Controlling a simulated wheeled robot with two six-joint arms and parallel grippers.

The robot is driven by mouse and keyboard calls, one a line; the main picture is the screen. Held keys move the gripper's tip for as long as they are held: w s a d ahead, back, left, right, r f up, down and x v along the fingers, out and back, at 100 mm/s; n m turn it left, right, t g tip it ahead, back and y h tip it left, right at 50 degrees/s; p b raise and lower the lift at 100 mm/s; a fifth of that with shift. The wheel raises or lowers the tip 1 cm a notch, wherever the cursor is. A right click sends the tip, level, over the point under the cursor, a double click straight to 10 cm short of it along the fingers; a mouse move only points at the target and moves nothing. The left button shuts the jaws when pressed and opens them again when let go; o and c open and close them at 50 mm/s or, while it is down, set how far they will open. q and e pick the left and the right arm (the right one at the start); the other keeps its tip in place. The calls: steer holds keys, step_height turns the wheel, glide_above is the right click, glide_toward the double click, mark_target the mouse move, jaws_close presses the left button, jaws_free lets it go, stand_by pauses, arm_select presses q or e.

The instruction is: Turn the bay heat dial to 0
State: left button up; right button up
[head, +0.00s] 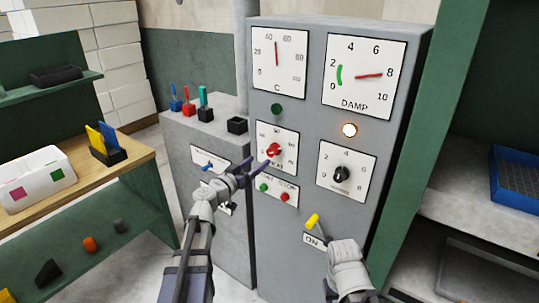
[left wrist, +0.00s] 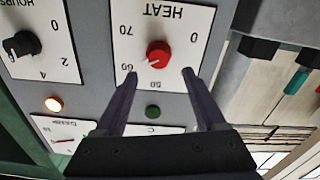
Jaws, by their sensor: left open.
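The heat dial's red knob (head: 273,150) sits on a white plate on the grey cabinet. In the left wrist view the red knob (left wrist: 158,53) appears upside down beneath the word HEAT. Its pale mark points down-left, toward the 60 side, away from the 0 at the right. My left gripper (head: 264,170) is open in front of the dial plate. In the left wrist view its two fingers (left wrist: 159,76) stand apart, just short of the knob, with nothing between them.
Above the dial are two gauges, C (head: 278,66) and DAMP (head: 363,92), and a lit lamp (head: 349,130). A black knob (head: 341,174) is to the right.

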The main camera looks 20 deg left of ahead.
mark_target(270, 153)
arm_select(q)
steer(key=shift+x, duration=3.95)
steer(key=shift+d, duration=0.1)
jaws_close()
